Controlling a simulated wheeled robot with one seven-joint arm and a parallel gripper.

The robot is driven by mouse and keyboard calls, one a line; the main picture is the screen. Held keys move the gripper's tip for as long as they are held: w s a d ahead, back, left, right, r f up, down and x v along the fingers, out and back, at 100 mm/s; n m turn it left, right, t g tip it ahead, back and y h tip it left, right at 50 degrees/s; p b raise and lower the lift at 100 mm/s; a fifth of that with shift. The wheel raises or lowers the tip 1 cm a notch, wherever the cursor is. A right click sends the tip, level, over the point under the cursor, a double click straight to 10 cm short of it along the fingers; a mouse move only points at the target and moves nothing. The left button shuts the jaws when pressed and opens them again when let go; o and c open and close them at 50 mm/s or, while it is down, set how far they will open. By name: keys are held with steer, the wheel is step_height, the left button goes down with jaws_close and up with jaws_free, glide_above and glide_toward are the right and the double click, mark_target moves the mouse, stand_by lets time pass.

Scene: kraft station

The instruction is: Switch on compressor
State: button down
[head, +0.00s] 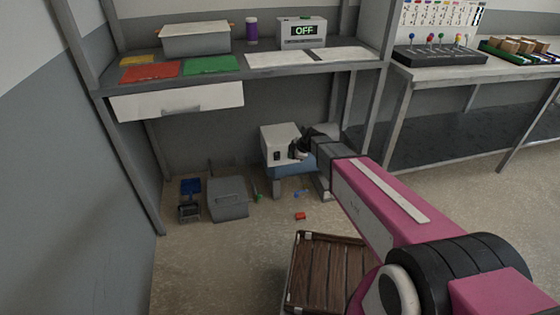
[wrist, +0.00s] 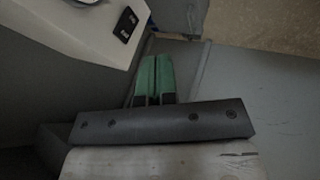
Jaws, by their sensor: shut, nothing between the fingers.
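The compressor (head: 278,143), which I take to be the white box on a blue base, stands on the floor under the workbench. A small black rocker switch (head: 277,155) is on its front. In the wrist view the white housing (wrist: 75,35) fills the upper left, with the black switch (wrist: 126,24) near its edge. My gripper (head: 299,150) is beside the compressor's right side in the head view. Its green fingers (wrist: 153,70) are shut and empty, below and right of the switch in the wrist view. Whether they touch the housing I cannot tell.
A box with a display reading OFF (head: 303,32) stands on the workbench (head: 225,78). A grey bin (head: 228,198) and a dustpan (head: 190,208) are left of the compressor. Small coloured pieces lie on the floor. A wooden slatted crate (head: 325,272) is in front.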

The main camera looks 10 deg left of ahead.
mark_target(277, 156)
steer(key=shift+a, duration=0.1)
stand_by(0.3)
steer(key=w+a+f, duration=0.6)
steer(key=f, duration=0.2)
steer(key=shift+a+f, duration=0.35)
steer(key=shift+a, duration=0.05)
steer(key=shift+w, duration=0.15)
steer(key=shift+w+a+f, duration=0.1)
steer(key=shift+w, duration=0.1)
stand_by(0.4)
